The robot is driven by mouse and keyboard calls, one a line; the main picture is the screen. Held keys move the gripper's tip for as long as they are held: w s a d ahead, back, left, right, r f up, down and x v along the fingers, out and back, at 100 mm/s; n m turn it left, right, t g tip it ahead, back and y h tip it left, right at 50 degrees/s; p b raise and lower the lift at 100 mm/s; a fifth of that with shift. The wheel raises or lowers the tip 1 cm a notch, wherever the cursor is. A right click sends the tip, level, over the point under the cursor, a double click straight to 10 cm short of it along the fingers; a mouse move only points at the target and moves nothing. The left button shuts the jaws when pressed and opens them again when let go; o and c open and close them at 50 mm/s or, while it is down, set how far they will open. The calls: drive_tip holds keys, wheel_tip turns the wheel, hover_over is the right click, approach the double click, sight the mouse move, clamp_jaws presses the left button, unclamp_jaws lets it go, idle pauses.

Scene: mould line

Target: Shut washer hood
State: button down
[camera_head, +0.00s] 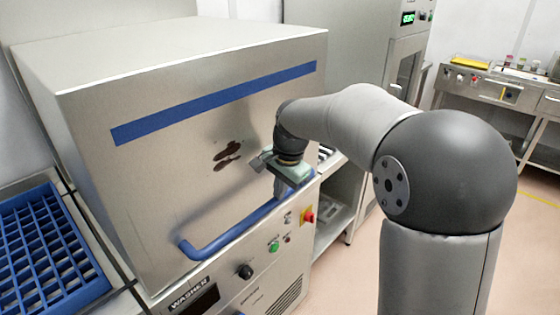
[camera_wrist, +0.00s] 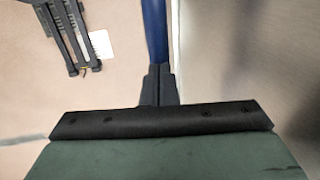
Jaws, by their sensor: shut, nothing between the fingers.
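The washer hood (camera_head: 190,150) is a large steel box with a blue stripe across its front. It sits low, with its lower front edge close above the control panel (camera_head: 245,275). Its blue bar handle (camera_head: 235,232) runs along the lower front; the bar also shows in the wrist view (camera_wrist: 154,30). My gripper (camera_head: 285,170) is at the right end of the handle, in front of the hood. In the wrist view the two dark fingers (camera_wrist: 158,85) are together and empty, with the bar just past their tips. I cannot tell whether they touch it.
A blue slotted rack (camera_head: 45,250) lies on the counter at left. A red and yellow switch (camera_head: 307,216) is on the panel below my gripper. A steel cabinet (camera_head: 350,50) stands behind, and a workbench (camera_head: 490,90) stands back right. The floor at right is clear.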

drive_tip(key=shift+s+f, duration=0.15)
drive_tip(key=shift+f, duration=0.4)
drive_tip(key=shift+r, duration=0.1)
drive_tip(key=w+p+v, duration=0.1)
drive_tip(key=p+v, duration=0.2)
drive_tip(key=v, duration=1.1)
drive_tip(key=s+d+f+n, duration=0.2)
drive_tip(key=s+f, duration=0.3)
drive_tip(key=s, duration=0.3)
drive_tip(key=s+d+f+n+g+h, duration=0.1)
drive_tip(key=s+d+f+n, duration=0.2)
drive_tip(key=s+f, duration=0.3)
drive_tip(key=s+d+f+n, duration=0.3)
drive_tip(key=s+f+n, duration=0.1)
drive_tip(key=s, duration=0.8)
drive_tip(key=shift+s+f+h, duration=0.2)
drive_tip(key=shift+f+h, duration=0.1)
drive_tip(key=shift+f, duration=0.4)
